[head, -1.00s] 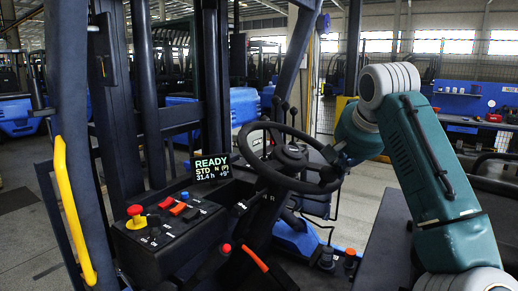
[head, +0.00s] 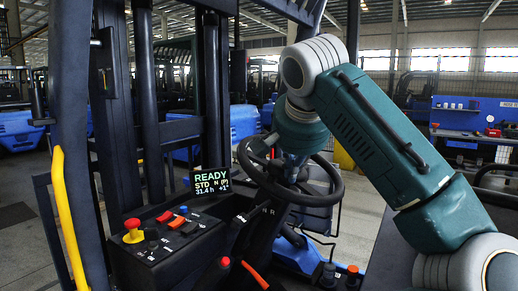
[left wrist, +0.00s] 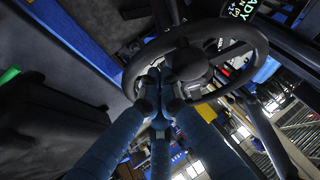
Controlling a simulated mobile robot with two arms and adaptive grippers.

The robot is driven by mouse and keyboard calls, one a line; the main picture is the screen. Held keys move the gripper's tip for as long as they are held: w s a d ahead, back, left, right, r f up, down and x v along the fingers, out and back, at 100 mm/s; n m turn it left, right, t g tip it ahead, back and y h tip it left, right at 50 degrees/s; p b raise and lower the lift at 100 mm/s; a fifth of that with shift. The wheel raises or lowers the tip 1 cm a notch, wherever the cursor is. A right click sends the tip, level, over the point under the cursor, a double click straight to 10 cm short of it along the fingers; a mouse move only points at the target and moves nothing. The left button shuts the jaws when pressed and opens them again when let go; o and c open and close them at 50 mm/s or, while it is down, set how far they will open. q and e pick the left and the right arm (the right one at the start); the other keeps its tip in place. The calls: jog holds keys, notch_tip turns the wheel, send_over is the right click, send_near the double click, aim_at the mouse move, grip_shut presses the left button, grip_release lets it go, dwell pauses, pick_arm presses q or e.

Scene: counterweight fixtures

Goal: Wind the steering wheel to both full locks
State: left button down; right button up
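The black steering wheel (head: 338,190) stands tilted on its column in the middle of the head view. My left gripper (head: 290,168) is at the wheel, on its far side near the hub, partly hidden by my wrist. In the left wrist view its blue fingers (left wrist: 160,88) come together over the wheel rim (left wrist: 258,50), beside the hub (left wrist: 190,62). They look closed on the wheel; the exact contact is hidden. A small display (head: 210,184) left of the wheel reads READY. My right gripper is not in view.
A black console (head: 165,240) with a red-and-yellow emergency button (head: 132,230) stands left of the wheel. Levers with red tips (head: 225,262) are below it. A yellow grab handle (head: 68,220) is at the far left. A blue workbench (head: 470,118) is at the back right.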

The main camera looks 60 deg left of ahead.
pick_arm(q)
jog(key=s+a+r+p, duration=0.3)
jog(key=s+a, duration=0.1)
jog(key=a, duration=0.3)
jog(key=shift+s+a+r, duration=0.15)
jog(key=shift+a+r, duration=0.05)
jog(key=shift+r, duration=0.3)
jog(key=w+d+r+p, duration=0.1)
jog(key=d+r+p, duration=0.2)
jog(key=r+p, duration=0.3)
notch_tip(320, 180, up, 2)
jog(key=shift+w+d+r, duration=0.1)
jog(key=shift+w+d, duration=0.05)
jog(key=shift+w, duration=0.2)
